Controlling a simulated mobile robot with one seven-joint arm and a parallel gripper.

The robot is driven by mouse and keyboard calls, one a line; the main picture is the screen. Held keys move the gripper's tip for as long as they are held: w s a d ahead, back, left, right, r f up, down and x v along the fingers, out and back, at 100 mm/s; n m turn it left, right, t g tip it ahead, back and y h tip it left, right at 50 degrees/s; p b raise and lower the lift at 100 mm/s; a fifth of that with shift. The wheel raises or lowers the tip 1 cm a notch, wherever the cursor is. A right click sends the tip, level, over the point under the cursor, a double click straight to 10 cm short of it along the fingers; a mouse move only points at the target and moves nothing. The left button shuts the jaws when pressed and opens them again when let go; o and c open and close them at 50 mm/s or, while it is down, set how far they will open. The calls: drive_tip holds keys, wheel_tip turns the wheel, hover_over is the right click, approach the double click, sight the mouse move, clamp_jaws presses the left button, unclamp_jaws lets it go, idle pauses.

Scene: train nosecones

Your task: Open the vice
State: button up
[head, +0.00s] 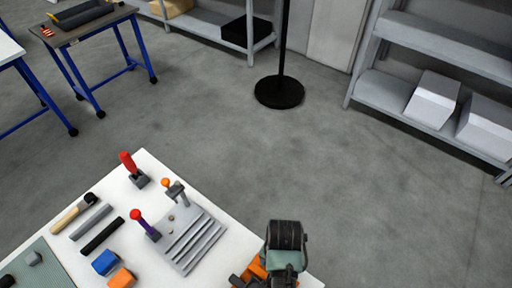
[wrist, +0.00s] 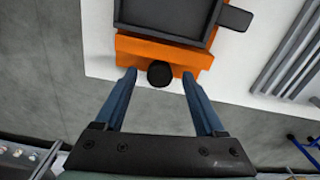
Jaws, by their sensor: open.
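The vice (wrist: 190,55) is an orange body at the top middle of the wrist view, with a dark grey, tray-like part above it. A round black knob (wrist: 159,73) sticks out of its near side. In the head view the orange vice (head: 252,270) shows at the table's right corner, largely hidden by my arm. My gripper (wrist: 159,78) is open, with one blue finger on each side of the knob. Clear gaps show between the fingers and the knob. The head view hides the fingertips behind my wrist.
The white table (head: 150,262) also holds a grey slotted plate (head: 190,245), red (head: 128,162), orange (head: 166,183) and purple (head: 140,222) levers or tools, a hammer (head: 72,213), bars, and blue and orange blocks (head: 106,262). Open floor lies beyond it.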

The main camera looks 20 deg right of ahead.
wheel_tip(320, 180, up, 13)
drive_tip(key=p, duration=0.2)
drive_tip(key=w+a+r+n+t+h+b, duration=0.1)
drive_tip(key=w+r+n+t+h+b, duration=0.1)
drive_tip(key=w+r+t, duration=0.9)
drive_tip(key=shift+w+r+n+b, duration=0.65)
drive_tip(key=shift+w+r+n, duration=0.25)
drive_tip(key=shift+w+r, duration=3.1)
drive_tip(key=shift+s+a+r, duration=0.1)
drive_tip(key=shift+s+r, duration=0.25)
drive_tip(key=shift+s, duration=0.1)
